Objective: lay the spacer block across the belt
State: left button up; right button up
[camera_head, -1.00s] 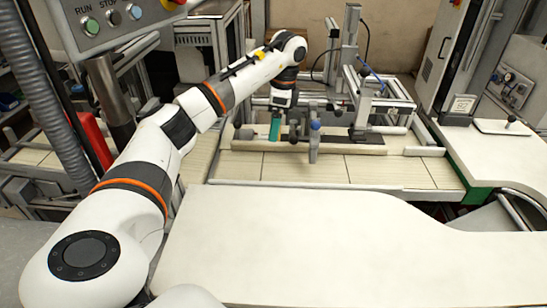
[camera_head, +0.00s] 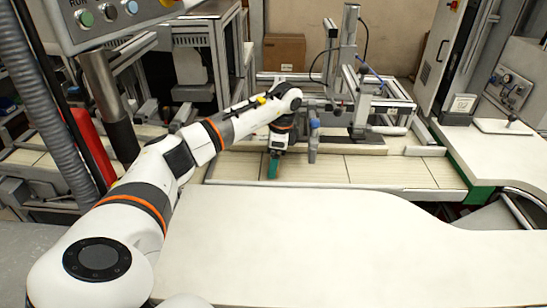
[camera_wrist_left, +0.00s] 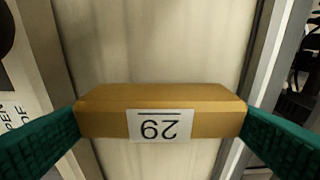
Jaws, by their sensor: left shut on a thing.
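The spacer block (camera_wrist_left: 160,112) is a tan bar with a white number label that reads upside down in the left wrist view. My left gripper (camera_wrist_left: 160,128) is shut on it, with one teal finger at each end. In the head view my left gripper (camera_head: 273,168) points down over the near left part of the belt (camera_head: 320,170). The block is not clear there. The belt is cream with dark seams, and also shows in the left wrist view (camera_wrist_left: 160,45) behind the block. The block lies crosswise to the belt's side rails. I cannot tell whether it touches the belt. My right gripper is not in view.
A pale bar (camera_head: 350,150) lies along the far side of the belt, beside a metal frame (camera_head: 365,100). A grey upright post (camera_head: 313,142) stands just right of my left gripper. The white worktop (camera_head: 300,245) in front is bare.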

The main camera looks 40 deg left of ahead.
pick_arm(q)
jog(key=shift+f, duration=0.15)
jog(key=shift+f, duration=0.1)
jog(key=o, duration=0.8)
jog(key=shift+c, duration=0.2)
notch_tip(320, 180, up, 12)
jog(key=w+d, duration=0.1)
jog(key=shift+d, duration=0.15)
jog(key=shift+w, duration=0.1)
